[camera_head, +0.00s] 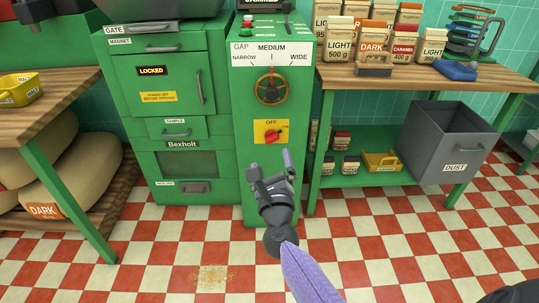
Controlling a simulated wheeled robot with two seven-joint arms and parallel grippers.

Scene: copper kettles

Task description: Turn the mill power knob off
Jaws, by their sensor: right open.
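The power knob (271,135) is red and sits on a yellow plate (260,130) marked OFF at the top, on the front of the green mill (245,185). The knob looks tilted to the right, but its exact setting is too small to read. My right gripper (271,166) is open and empty, with its fingers pointing up, just below the knob in the picture. I see no contact with the knob. My left gripper is not in view.
Above the plate are a round gap wheel (271,89) and a NARROW-MEDIUM-WIDE scale. A green cabinet (165,110) marked LOCKED adjoins on the left.

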